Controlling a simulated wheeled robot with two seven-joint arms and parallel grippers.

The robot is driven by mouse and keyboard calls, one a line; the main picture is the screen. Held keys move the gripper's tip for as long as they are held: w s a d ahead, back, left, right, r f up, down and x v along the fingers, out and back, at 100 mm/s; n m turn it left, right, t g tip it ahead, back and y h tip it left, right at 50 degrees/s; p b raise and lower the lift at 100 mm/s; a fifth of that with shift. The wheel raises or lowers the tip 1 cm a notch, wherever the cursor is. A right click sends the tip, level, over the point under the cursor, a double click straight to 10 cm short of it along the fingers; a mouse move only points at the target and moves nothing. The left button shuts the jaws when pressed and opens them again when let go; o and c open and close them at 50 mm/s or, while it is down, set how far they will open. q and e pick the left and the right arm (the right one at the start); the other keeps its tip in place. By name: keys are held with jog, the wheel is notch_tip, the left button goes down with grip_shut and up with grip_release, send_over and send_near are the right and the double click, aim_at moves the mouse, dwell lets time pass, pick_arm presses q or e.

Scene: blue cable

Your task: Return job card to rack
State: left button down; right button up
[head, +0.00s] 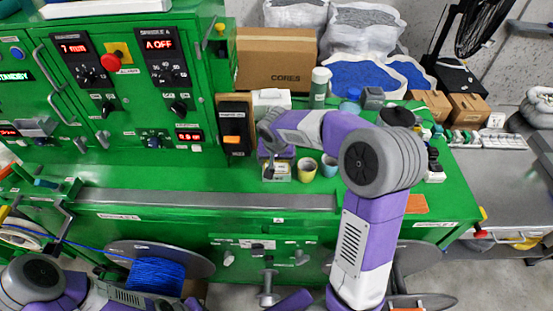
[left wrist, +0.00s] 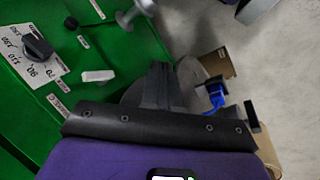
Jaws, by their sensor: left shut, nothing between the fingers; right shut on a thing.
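My right gripper (head: 270,148) is over the green bench, in front of the black panel with an orange patch (head: 235,127). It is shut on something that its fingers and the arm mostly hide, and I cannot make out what. A small pale box (head: 278,173) is just below it. I cannot clearly pick out the job card or its rack. A flat orange piece (head: 417,203) lies on the bench at the right. In the left wrist view my left gripper (left wrist: 160,72) is shut and empty, beside the green machine front; its fingers are not clear in the head view.
Yellow and teal cups (head: 306,169) stand right of my right gripper. A cardboard box (head: 276,62) and clear bags are behind. A blue cable spool (head: 156,273) is below the bench at left. The bench's front left surface (head: 150,178) is clear.

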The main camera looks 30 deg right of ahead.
jog(key=shift+f+b, duration=0.35)
jog(key=shift+b, duration=0.05)
dwell(0.5)
jog(key=o, duration=1.1)
jog(key=v, duration=0.7)
jog(key=shift+r+p, duration=0.3)
jog(key=shift+p, duration=0.05)
jog(key=shift+s+f, duration=0.1)
